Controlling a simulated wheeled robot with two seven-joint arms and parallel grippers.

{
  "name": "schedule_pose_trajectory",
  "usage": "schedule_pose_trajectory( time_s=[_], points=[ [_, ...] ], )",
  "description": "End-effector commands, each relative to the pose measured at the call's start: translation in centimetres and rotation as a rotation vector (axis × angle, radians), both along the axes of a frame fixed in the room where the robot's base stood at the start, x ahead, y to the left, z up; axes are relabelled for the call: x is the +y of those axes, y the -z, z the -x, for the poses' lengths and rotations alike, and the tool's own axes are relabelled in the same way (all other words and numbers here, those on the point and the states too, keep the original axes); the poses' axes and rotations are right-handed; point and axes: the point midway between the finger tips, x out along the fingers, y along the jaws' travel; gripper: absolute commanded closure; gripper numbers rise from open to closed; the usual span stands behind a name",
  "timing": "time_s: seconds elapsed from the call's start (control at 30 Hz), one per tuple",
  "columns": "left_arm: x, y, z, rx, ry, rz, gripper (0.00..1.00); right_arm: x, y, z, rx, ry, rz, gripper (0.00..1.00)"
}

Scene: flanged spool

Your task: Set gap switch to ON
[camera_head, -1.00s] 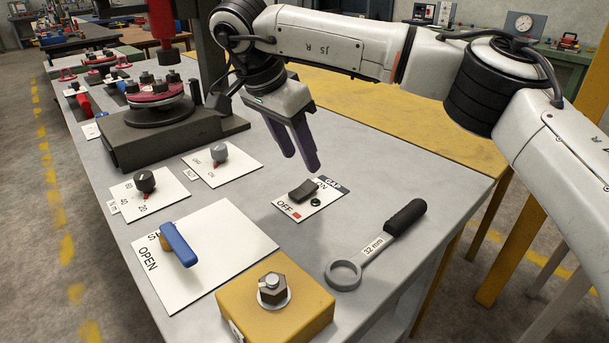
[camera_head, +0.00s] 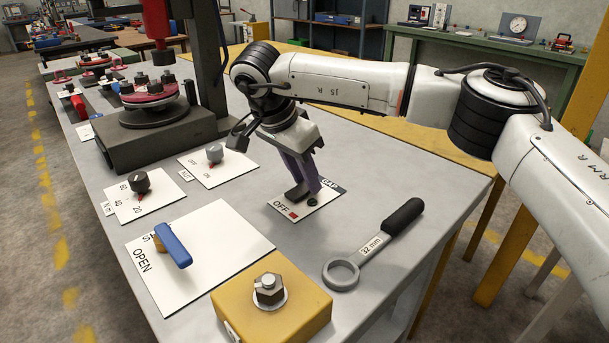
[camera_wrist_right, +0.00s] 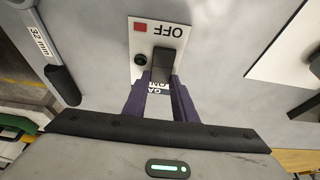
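The gap switch (camera_head: 295,194) is a dark rocker on a white plate marked OFF, ON and GAP, with a red square by OFF. The plate (camera_head: 319,201) lies on the grey bench. My right gripper (camera_head: 305,190) reaches down to the switch's ON side, its purple fingers partly covering the ON mark. In the right wrist view, the fingers (camera_wrist_right: 162,84) are apart, with the switch (camera_wrist_right: 168,62) at their tips. Whether they touch it I cannot tell. ON and GAP lettering shows between them. My left gripper is not in view.
A 32 mm ring wrench (camera_head: 374,246) lies right of the plate. A yellow block with a bolt (camera_head: 270,307) and a blue-handled valve on an OPEN plate (camera_head: 173,245) are nearer. Two knob plates and a dark press stand to the left and behind.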

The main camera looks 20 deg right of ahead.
Motion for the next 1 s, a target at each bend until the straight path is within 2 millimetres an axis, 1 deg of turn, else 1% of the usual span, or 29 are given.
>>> schedule_pose_trajectory(
  time_s=[0.17,0.37,0.5,0.67,0.7,0.77,0.8,1.0],
  points=[
    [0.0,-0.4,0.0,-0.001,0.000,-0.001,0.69,-0.1,-0.1,0.0,0.007,0.002,-0.011,0.97],
    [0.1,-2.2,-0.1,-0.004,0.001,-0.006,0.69,-0.4,-0.2,-0.1,0.040,0.003,-0.102,0.97],
    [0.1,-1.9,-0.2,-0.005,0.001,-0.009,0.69,-0.3,0.2,-0.1,0.044,-0.001,-0.118,0.97],
    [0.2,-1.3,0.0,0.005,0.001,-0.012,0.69,-0.3,0.2,-0.1,0.044,-0.001,-0.117,0.97],
    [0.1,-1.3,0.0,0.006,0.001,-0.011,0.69,-0.3,0.2,-0.1,0.044,-0.001,-0.117,0.68],
    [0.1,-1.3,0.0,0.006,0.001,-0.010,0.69,-0.3,0.2,-0.1,0.044,-0.001,-0.117,0.58],
    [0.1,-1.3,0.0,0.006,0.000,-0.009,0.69,-0.3,0.2,-0.1,0.044,-0.001,-0.117,0.56],
    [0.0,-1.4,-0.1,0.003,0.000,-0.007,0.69,-0.3,0.2,-0.1,0.042,-0.001,-0.117,0.56]
  ],
)
